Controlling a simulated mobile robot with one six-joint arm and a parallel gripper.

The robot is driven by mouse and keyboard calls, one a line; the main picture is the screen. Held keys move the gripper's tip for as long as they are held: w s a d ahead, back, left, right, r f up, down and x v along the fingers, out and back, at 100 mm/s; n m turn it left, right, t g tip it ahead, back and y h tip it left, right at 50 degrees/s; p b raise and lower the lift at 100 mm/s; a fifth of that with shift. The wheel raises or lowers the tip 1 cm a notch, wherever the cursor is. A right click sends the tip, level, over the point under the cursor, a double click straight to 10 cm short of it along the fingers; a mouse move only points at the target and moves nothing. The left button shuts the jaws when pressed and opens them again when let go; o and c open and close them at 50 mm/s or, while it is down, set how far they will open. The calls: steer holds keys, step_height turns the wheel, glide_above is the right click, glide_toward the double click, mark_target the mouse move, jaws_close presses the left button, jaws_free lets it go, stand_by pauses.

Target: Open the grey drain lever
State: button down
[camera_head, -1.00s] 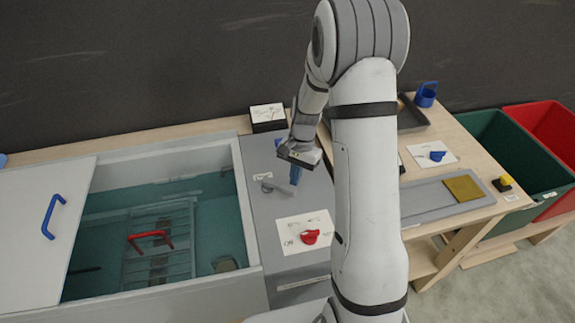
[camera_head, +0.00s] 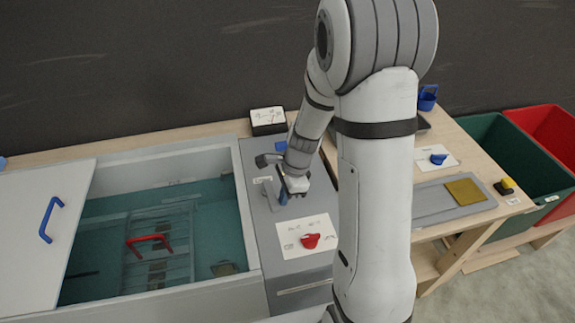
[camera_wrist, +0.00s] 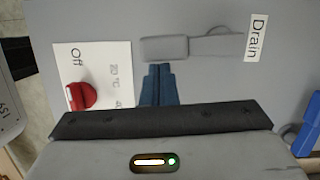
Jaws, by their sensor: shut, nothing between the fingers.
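The grey drain lever (camera_wrist: 190,46) lies across the grey panel in the wrist view, with a thick block at its left end and a thinner arm toward the "Drain" label (camera_wrist: 256,38). My gripper (camera_wrist: 160,68) has its blue fingers together. The fingertips are right beside the lever's thick end; I cannot tell whether they touch it. In the head view my gripper (camera_head: 283,198) is low over the panel and covers part of the lever (camera_head: 268,191).
A red knob (camera_head: 310,241) on a white card (camera_head: 290,232) sits in front of my gripper. A blue part (camera_head: 281,146) is behind it. The open water tank (camera_head: 110,240) with a red handle (camera_head: 150,240) lies left. A black box (camera_head: 268,121) stands at the back.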

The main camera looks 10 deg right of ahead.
steer(key=shift+s+a, duration=0.1)
steer(key=shift+a, duration=0.15)
steer(key=shift+d, duration=0.15)
stand_by(0.4)
steer(key=d, duration=0.3)
steer(key=shift+d, duration=0.35)
steer(key=v, duration=1)
steer(key=shift+s+r, duration=0.1)
steer(key=shift+s, duration=0.05)
steer(key=s+a+r+n+t+h, duration=0.1)
steer(key=s+r+n, duration=0.4)
steer(key=s+n, duration=0.2)
steer(key=s+a+r+n+t+h, duration=0.1)
steer(key=s+r+n+t, duration=0.1)
steer(key=s+r+n, duration=0.3)
steer(key=shift+s+a+n+h, duration=0.35)
steer(key=shift+s+n, duration=1.15)
steer(key=shift+n, duration=1)
steer(key=shift+d, duration=0.1)
